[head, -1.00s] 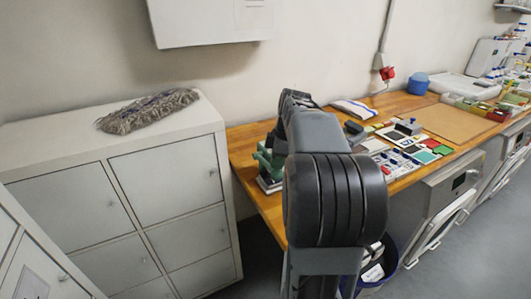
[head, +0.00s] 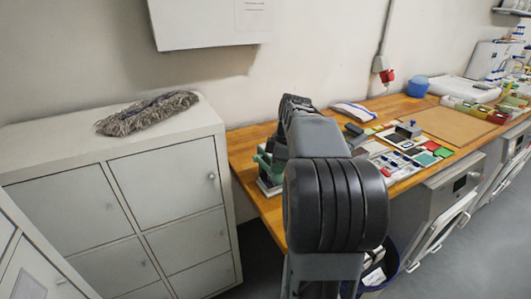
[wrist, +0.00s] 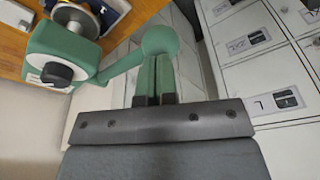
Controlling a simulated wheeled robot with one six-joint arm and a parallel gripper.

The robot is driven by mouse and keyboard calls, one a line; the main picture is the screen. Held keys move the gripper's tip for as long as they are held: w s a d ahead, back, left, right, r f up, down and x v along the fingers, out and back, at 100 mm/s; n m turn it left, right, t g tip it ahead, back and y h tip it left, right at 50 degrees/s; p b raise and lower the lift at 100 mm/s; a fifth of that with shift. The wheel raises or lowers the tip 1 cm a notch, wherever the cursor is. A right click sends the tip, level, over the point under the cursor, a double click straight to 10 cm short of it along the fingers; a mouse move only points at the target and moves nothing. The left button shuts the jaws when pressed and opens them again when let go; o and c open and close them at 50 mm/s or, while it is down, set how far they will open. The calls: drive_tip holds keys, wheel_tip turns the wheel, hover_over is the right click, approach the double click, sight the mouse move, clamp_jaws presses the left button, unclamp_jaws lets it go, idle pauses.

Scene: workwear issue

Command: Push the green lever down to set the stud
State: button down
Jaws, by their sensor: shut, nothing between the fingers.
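The green press (wrist: 62,50) shows at the upper left of the wrist view, with a black knob on its front. Its green lever (wrist: 122,67) reaches right and ends in a round green ball. My gripper (wrist: 156,58) is shut and empty, with its fingertips at the lower edge of the ball in the picture. I cannot tell whether they touch it. In the head view the press (head: 268,168) stands at the left end of the wooden bench, partly hidden by my arm. The lever and gripper are hidden there.
The wooden bench (head: 250,146) carries trays and small parts to the right of my arm. A grey-white cabinet (head: 120,190) with a grey mop head (head: 148,112) on top stands at left. A dark blue bin (head: 385,270) is below the bench.

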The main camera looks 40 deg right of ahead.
wheel_tip(320, 180, up, 13)
drive_tip(key=p, duration=1)
drive_tip(key=shift+f, duration=0.2)
idle(0.6)
drive_tip(key=s+a+f+m+t, duration=0.1)
drive_tip(key=s+a+f+m, duration=0.1)
drive_tip(key=a, duration=0.4)
drive_tip(key=s+a+f+m+t+h, duration=0.1)
drive_tip(key=s+a+f+m, duration=0.2)
drive_tip(key=a, duration=0.4)
drive_tip(key=s+a+f+m+t, duration=0.1)
drive_tip(key=s+a+f+m, duration=0.1)
drive_tip(key=s+a+m, duration=0.3)
drive_tip(key=shift+a+f+h, duration=0.15)
drive_tip(key=shift+a+h, duration=0.25)
drive_tip(key=shift+a, duration=0.8)
